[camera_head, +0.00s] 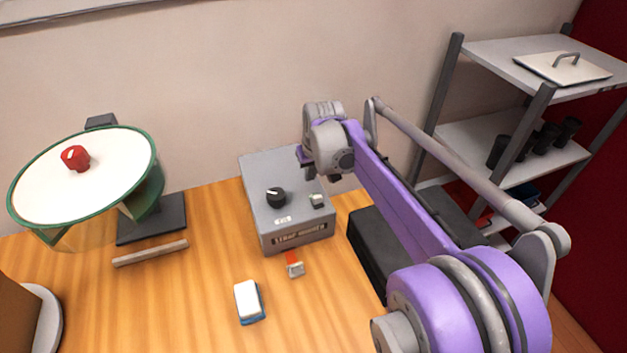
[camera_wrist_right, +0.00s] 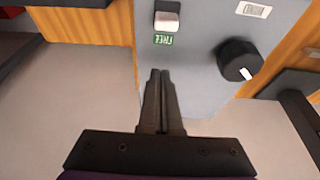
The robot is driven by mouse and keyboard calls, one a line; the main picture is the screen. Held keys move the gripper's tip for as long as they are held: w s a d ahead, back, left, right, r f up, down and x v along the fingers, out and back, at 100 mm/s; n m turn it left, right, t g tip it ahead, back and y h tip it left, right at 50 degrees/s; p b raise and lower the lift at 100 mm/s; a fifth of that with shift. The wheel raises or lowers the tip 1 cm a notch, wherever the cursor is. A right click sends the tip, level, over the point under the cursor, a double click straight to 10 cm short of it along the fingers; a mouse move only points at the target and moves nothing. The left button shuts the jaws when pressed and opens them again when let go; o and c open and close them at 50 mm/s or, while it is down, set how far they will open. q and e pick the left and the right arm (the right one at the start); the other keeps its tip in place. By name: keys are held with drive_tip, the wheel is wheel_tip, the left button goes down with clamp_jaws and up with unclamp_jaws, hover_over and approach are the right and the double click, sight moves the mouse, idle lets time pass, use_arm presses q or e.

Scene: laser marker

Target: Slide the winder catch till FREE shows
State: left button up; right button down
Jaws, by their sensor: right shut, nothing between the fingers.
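The winder is a grey box (camera_head: 258,165) on the wooden table, with lettering on its front that looks like "STRAP WINDER". Its pale catch (camera_head: 317,200) sits on the top face, right of a black knob (camera_head: 276,197). In the right wrist view the catch (camera_wrist_right: 167,20) is at the top, with a green FREE label (camera_wrist_right: 163,40) showing beside it. My right gripper (camera_wrist_right: 161,73) is shut and empty, its tips over the box top and apart from the catch and label. In the head view its fingers are mostly hidden by my wrist. My left gripper is not in view.
A white-and-blue block (camera_head: 248,301) and a small red-and-grey piece (camera_head: 293,265) lie in front of the winder. A green-rimmed round drum (camera_head: 85,190) stands left, a black box (camera_head: 372,250) right. A shelf (camera_head: 515,125) stands at the back right.

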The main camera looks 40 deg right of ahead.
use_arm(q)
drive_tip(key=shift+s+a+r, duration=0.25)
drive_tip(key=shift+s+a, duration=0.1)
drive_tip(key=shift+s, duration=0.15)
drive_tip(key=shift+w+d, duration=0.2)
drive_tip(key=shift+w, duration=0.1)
use_arm(e)
drive_tip(key=v, duration=0.8)
drive_tip(key=shift+s+a+r, duration=0.2)
drive_tip(key=shift+s+a, duration=0.05)
drive_tip(key=shift+s, duration=0.15)
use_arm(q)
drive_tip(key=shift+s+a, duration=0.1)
use_arm(e)
drive_tip(key=s+a+f+n, duration=0.1)
drive_tip(key=s+a+f, duration=0.4)
drive_tip(key=s+a, duration=0.1)
drive_tip(key=s+a+f+n+t, duration=0.1)
drive_tip(key=s+a+f, duration=0.4)
drive_tip(key=a, duration=0.2)
drive_tip(key=s+a+f+n+t+y, duration=0.1)
drive_tip(key=s+a+f, duration=0.5)
drive_tip(key=shift+s+a+f+n, duration=0.1)
drive_tip(key=shift+s+a+n, duration=0.1)
drive_tip(key=shift+s+n, duration=0.15)
